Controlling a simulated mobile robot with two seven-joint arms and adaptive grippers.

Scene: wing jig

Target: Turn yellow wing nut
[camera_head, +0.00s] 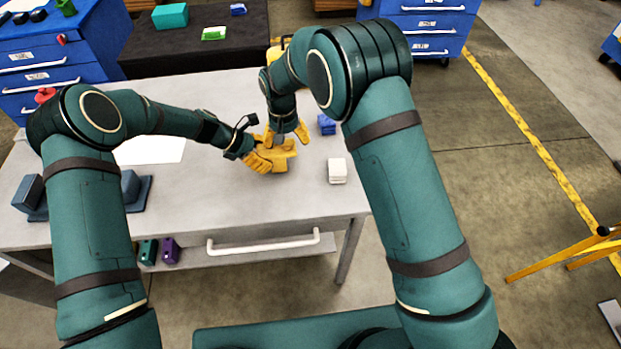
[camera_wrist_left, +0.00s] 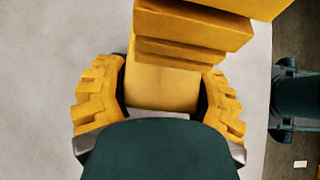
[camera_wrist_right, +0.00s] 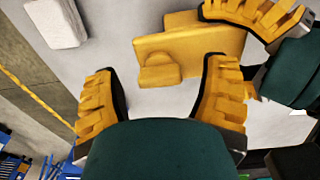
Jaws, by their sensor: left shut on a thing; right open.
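A yellow jig part sits on the grey table; its body (camera_head: 281,163) is partly hidden by my grippers. My left gripper (camera_head: 262,156) is shut on it from the left; in the left wrist view the yellow block (camera_wrist_left: 163,85) stands between both fingers. In the right wrist view a yellow plate (camera_wrist_right: 205,45) carries a small rounded yellow piece that looks like the wing nut (camera_wrist_right: 160,72). My right gripper (camera_head: 286,136) is open and points down at the part. The small piece shows between its fingers (camera_wrist_right: 160,80) in that view; whether they touch it cannot be told.
A white block (camera_head: 337,171) stands right of the part, and a blue block (camera_head: 326,124) behind it. A white sheet (camera_head: 150,150) lies on the left, near dark blue blocks (camera_head: 133,187). The front middle of the tabletop (camera_head: 240,205) is clear.

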